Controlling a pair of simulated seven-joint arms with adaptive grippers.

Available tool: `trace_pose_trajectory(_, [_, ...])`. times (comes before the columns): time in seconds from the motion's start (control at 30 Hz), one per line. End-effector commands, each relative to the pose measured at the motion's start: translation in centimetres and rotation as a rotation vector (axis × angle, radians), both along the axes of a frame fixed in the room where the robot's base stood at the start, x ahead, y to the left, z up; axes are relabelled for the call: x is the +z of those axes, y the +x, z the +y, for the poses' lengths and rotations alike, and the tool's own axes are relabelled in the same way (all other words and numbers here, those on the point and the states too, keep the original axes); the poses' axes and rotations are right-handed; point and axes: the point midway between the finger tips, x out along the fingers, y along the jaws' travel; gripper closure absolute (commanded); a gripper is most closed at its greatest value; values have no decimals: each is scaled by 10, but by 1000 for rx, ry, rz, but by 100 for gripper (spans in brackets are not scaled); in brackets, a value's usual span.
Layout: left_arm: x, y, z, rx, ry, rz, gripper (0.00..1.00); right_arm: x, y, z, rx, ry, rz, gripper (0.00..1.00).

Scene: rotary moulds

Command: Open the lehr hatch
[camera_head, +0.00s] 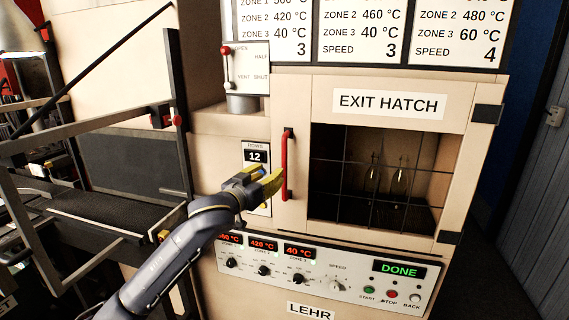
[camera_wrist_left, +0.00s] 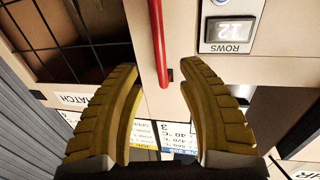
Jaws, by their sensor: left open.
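The lehr's exit hatch (camera_head: 459,118) is a cream door with a dark gridded window, labelled EXIT HATCH. It looks closed, with dark hinges on its right side. Its upright red handle (camera_head: 288,165) is on the left side. My left gripper (camera_head: 272,181) has yellow fingers and is open, just left of the handle's lower part. In the left wrist view, the red handle (camera_wrist_left: 158,40) comes down between the spread fingertips (camera_wrist_left: 160,73); I see no finger touching it. The right gripper is in neither view.
A control panel (camera_head: 318,270) reading DONE is below the hatch. A rows display (camera_head: 256,157) reading 12 is behind the left gripper. A vent lever (camera_head: 226,65) is at upper left. Glassware (camera_head: 399,180) shows behind the window. Dark rails stand at left.

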Motion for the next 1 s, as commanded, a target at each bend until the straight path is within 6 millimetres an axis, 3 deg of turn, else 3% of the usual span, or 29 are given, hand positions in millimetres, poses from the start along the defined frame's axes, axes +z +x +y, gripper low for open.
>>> trace_pose_trajectory(0.2, [0, 35, -18, 1, 0, 1, 60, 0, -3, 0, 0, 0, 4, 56])
trace_pose_trajectory(0.5, [0, 70, -37, 0, 0, 1, 60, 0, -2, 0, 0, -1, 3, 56])
trace_pose_trajectory(1.0, [0, 89, -46, -1, 0, 0, 60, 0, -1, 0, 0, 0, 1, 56])
